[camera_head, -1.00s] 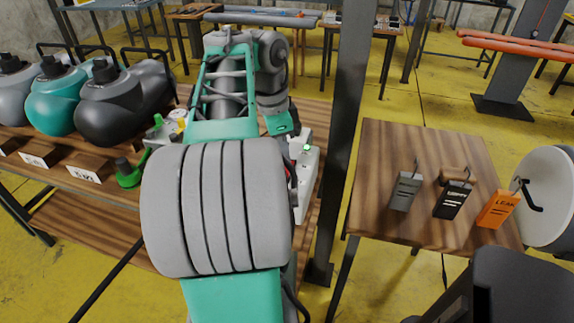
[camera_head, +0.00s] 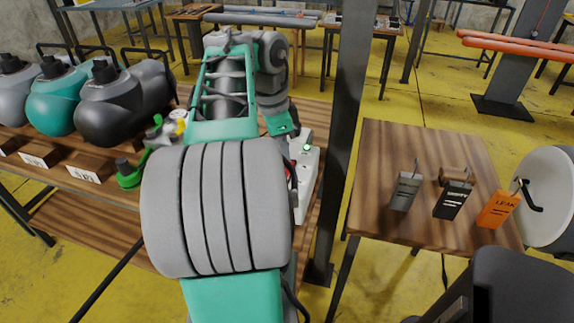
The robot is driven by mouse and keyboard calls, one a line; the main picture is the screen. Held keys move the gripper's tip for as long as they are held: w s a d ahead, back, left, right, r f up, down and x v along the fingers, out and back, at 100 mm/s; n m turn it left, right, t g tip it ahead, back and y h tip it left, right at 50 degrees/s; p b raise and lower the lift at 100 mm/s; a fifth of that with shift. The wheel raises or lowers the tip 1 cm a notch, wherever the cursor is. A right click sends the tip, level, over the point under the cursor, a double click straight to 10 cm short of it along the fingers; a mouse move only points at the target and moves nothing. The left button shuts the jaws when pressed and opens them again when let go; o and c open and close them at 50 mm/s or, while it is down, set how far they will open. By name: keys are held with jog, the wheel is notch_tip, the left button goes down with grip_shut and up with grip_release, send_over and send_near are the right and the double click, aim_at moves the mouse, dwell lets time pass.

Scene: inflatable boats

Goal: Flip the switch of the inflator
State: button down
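The likely inflator, a white box (camera_head: 307,175) with a small lit green spot (camera_head: 307,148) on top, stands on the wooden shelf just right of my arm. Its left part is hidden behind the arm, and I cannot make out its switch. My arm reaches over the shelf, and its teal wrist part points down beside the box's upper left. My gripper's fingers are hidden behind my own arm, so I cannot see whether they touch anything.
Grey, teal and black canisters (camera_head: 66,102) stand on the left shelf, with a green valve part (camera_head: 130,175) nearby. A dark metal post (camera_head: 342,130) rises right of the box. A wooden table (camera_head: 410,150) holds grey, black and orange "LEAK" tags (camera_head: 497,209).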

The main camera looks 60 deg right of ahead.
jog(key=shift+f+b, duration=1.3)
jog(key=shift+f, duration=0.05)
dwell(0.7)
jog(key=shift+r, duration=0.1)
notch_tip(320, 180, up, 7)
jog(key=p, duration=0.7)
